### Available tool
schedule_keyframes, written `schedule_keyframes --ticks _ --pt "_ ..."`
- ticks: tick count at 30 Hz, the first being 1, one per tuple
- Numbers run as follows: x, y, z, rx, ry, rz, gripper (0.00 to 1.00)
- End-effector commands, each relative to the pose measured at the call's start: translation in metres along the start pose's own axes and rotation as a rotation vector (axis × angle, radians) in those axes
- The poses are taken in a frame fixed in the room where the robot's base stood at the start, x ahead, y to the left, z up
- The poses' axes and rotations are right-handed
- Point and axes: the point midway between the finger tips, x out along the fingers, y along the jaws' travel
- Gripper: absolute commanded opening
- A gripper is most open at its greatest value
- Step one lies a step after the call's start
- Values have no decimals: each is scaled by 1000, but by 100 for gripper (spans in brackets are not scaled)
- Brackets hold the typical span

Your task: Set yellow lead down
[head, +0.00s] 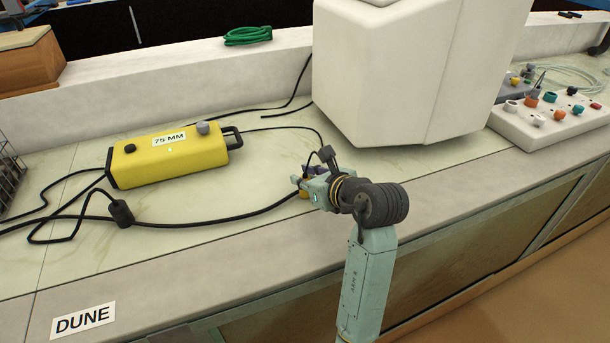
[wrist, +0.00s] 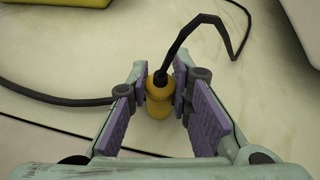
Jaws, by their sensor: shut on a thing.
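The yellow lead's plug (wrist: 158,100) is a small yellow-orange cylinder with a black cable coming out of its top. My gripper (wrist: 158,92) is shut on it, with the purple pads on either side. In the head view my gripper (head: 308,182) is low over the pale bench top, and only a bit of the yellow plug (head: 303,194) shows beside the fingers. The plug looks close to the bench surface; I cannot tell whether it touches. The black cable rises from the plug and bends over to the right in the wrist view.
A yellow box marked 75 MM (head: 170,156) lies left of my gripper, with black cables around it. A large white block (head: 410,80) stands just behind my gripper. A white panel with coloured knobs (head: 550,125) is at right. The DUNE label (head: 83,320) is on the front ledge.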

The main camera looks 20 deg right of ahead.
Motion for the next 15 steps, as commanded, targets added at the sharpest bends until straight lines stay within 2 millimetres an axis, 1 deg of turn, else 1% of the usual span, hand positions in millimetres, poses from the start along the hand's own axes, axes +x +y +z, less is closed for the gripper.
schedule_keyframes --ticks 5,9,10,15 --pt "0 0 0 -1 -1 -1 0" --pt "2 0 -4 -1 -1 0 0" --pt "2 0 -4 -1 -1 -1 20" --pt "1 0 -3 -1 0 0 31"
